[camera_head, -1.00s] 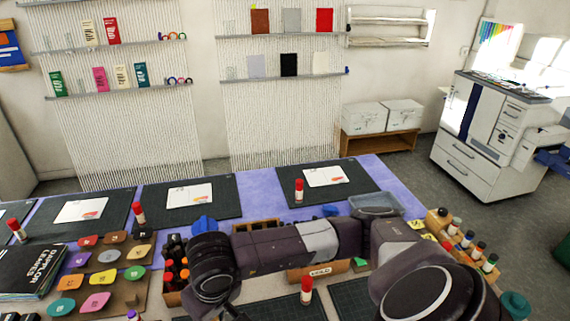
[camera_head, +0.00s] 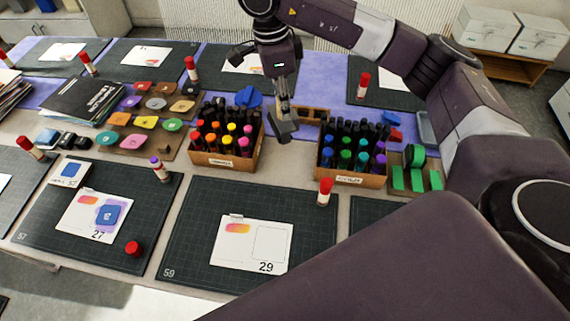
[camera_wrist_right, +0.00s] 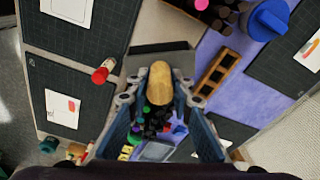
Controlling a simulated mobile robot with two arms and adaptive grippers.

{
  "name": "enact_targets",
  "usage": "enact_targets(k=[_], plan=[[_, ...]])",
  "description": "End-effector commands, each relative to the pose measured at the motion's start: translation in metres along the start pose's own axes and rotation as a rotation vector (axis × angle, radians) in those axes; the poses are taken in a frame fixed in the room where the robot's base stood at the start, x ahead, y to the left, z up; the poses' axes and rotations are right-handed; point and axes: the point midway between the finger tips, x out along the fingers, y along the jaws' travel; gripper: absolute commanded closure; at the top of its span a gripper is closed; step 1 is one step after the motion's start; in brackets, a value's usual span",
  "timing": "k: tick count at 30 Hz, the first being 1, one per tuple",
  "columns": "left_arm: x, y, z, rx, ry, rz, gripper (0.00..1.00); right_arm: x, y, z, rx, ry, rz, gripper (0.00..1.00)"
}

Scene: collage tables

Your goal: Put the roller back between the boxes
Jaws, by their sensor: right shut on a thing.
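My right gripper (camera_head: 284,98) points down behind the gap between the two boxes of bottles. In the right wrist view it is shut on the tan wooden handle of the roller (camera_wrist_right: 160,85), with the dark grey roller head beyond the fingers. In the head view the dark roller head (camera_head: 282,129) hangs at the gap; I cannot tell whether it touches the table. The left box (camera_head: 224,162) holds orange, yellow and pink-capped bottles. The right box (camera_head: 345,179) holds green, blue and purple-capped ones. My left gripper is not in view.
A wooden slotted tray (camera_head: 314,115) lies just behind the gap, and a blue object (camera_head: 248,96) is behind the left box. Green blocks (camera_head: 416,179) stand right of the right box.

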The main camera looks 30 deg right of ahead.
Motion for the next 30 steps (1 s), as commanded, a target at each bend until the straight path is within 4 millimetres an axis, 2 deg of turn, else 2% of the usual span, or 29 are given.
enact_targets(k=[3,6,10,13,17,30], plan=[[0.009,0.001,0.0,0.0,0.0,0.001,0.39,-0.019,-0.01,-0.003,0.231,-0.016,0.024,1.0],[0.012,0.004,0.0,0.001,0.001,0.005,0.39,-0.031,-0.014,-0.006,0.372,-0.023,0.04,1.0],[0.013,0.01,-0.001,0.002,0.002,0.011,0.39,-0.041,-0.016,-0.007,0.48,-0.028,0.053,1.0],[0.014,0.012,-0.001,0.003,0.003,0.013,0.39,-0.038,-0.016,-0.007,0.514,-0.028,0.059,1.0],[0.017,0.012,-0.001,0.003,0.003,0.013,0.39,-0.018,-0.015,-0.005,0.519,-0.027,0.064,1.0],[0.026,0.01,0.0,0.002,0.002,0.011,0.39,0.074,-0.014,0.007,0.518,-0.028,0.063,1.0]])
